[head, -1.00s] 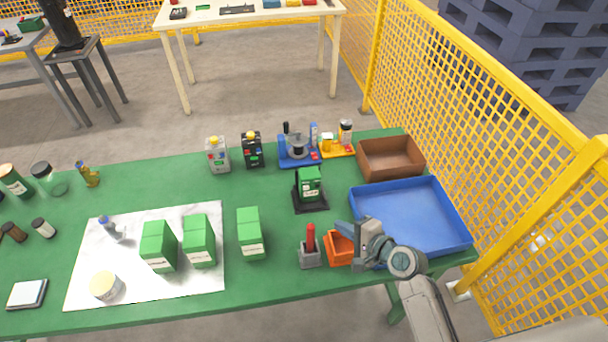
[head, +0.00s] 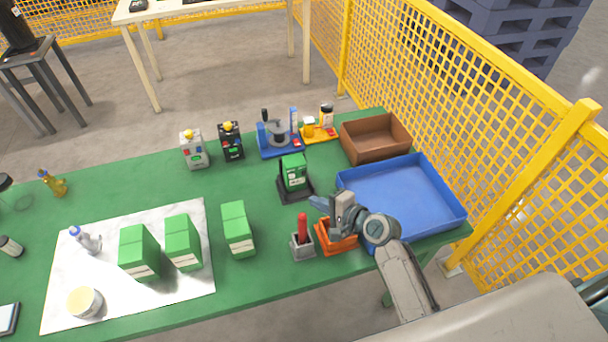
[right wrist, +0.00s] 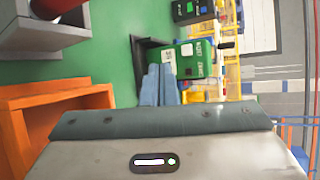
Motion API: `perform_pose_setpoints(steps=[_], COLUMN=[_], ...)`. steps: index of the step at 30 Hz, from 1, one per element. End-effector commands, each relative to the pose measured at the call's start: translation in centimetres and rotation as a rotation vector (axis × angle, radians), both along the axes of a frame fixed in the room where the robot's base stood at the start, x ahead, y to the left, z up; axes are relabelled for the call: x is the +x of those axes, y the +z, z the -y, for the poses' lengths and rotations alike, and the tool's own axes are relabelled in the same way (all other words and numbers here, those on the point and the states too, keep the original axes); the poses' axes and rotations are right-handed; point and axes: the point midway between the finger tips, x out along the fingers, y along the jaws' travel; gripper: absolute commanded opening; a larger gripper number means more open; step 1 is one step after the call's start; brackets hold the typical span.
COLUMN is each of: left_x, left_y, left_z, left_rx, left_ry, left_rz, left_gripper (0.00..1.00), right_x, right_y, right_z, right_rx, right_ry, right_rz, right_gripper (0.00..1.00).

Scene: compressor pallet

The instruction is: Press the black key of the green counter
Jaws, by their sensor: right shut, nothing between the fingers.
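The green counter (head: 294,172) stands upright on a black base near the middle right of the green table; it also shows, turned sideways, in the right wrist view (right wrist: 196,62). A small dark piece (right wrist: 227,44) shows at its right side there; I cannot tell for sure whether it is the black key. My right gripper (head: 314,201) is shut and empty, just to the near right of the counter. In the right wrist view its blue-grey fingers (right wrist: 160,70) point at the counter and overlap its lower part; contact cannot be told. My left gripper is out of view.
An orange bin (head: 337,240) and a grey holder with a red handle (head: 302,240) stand close below my right gripper. A blue tray (head: 400,200) lies right, a brown box (head: 375,138) behind. Green boxes (head: 238,230) stand left. The table between them and the counter is clear.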

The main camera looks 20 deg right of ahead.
Motion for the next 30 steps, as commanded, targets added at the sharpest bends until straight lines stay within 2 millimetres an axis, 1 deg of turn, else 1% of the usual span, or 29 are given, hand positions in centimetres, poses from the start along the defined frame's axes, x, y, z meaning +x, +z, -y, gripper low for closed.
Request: perform_pose_setpoints(steps=[1, 7, 12, 18, 30], left_x=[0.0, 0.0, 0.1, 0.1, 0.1], left_y=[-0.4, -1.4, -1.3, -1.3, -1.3], left_z=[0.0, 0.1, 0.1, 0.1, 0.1], left_rx=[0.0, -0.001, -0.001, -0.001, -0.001], left_ry=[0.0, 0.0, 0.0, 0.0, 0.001], left_rz=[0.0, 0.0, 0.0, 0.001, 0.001], left_gripper=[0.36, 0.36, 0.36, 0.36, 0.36], right_x=[0.8, 3.7, 5.4, 6.3, 6.4], right_y=[-0.1, -0.1, 0.0, 0.0, 0.0], right_z=[0.0, -0.2, -0.2, -0.2, -0.2], right_rx=[0.0, 0.001, 0.001, 0.0, 0.0], right_ry=[0.0, 0.0, 0.001, 0.001, 0.001], right_rz=[0.002, 0.003, 0.0, 0.0, -0.001], right_gripper=[0.0, 0.0, 0.0, 0.0, 0.0])
